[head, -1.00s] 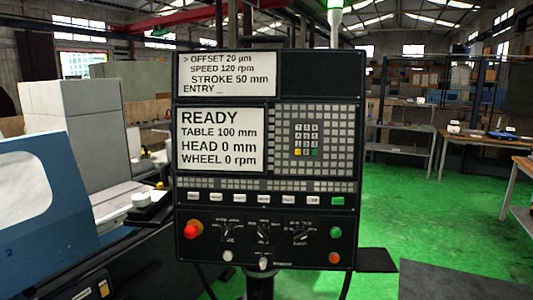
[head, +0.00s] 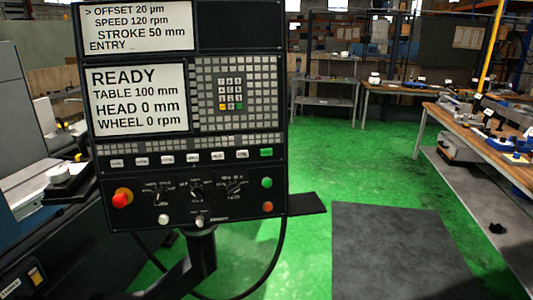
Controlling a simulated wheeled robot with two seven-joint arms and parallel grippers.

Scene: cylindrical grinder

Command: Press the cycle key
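The grinder's control panel (head: 240,215) stands at the left of the head view. Its upper screen (head: 137,27) reads OFFSET 20 µm, SPEED 120 rpm, STROKE 50 mm and an ENTRY line. Its lower screen (head: 138,98) reads READY, TABLE 100 mm, HEAD 0 mm, WHEEL 0 rpm. A row of white keys ends at the right in a green key (head: 266,153). A round green button (head: 267,183) sits below it, above an orange one (head: 268,207). The key labels are too small to read, so I cannot tell which is the cycle key. Neither gripper is in view.
A red emergency knob (head: 121,198) is at the panel's lower left. A small numeric keypad (head: 230,93) is at its right. The grinder bed is on the left. A dark mat (head: 395,250) lies on the green floor (head: 350,165). A workbench (head: 470,117) with tools stands at the right.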

